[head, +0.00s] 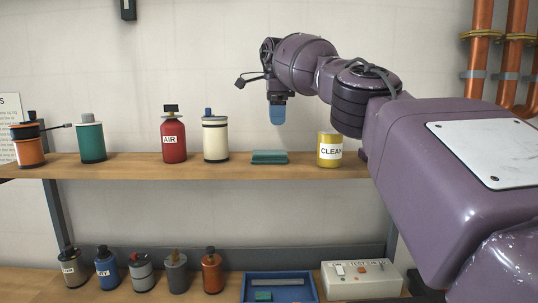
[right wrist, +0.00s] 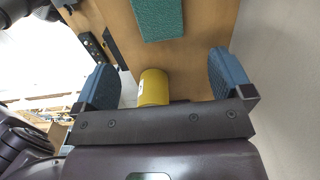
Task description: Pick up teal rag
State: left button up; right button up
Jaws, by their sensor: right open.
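The teal rag (head: 269,157) lies folded on the upper wooden shelf in the head view, between a cream bottle and the yellow CLEAN can. It also shows in the right wrist view as a textured teal block (right wrist: 158,18) at the top, ahead of the fingers. My right gripper (head: 278,112) points down above the shelf, a little above and to the right of the rag, not touching it. In the right wrist view its two blue fingers (right wrist: 168,84) are spread wide with nothing held between them. My left gripper is not in view.
The yellow CLEAN can (head: 329,150) stands right of the rag; the cream bottle (head: 215,138) and red AIR bottle (head: 174,137) stand left. A lower shelf holds several bottles, a blue tray (head: 249,290) and a test box (head: 360,279). The wall is close behind.

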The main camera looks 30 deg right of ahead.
aim_at(277, 151)
jog(key=shift+s+f, duration=0.1)
jog(key=shift+f, duration=5.2)
jog(key=c, duration=1)
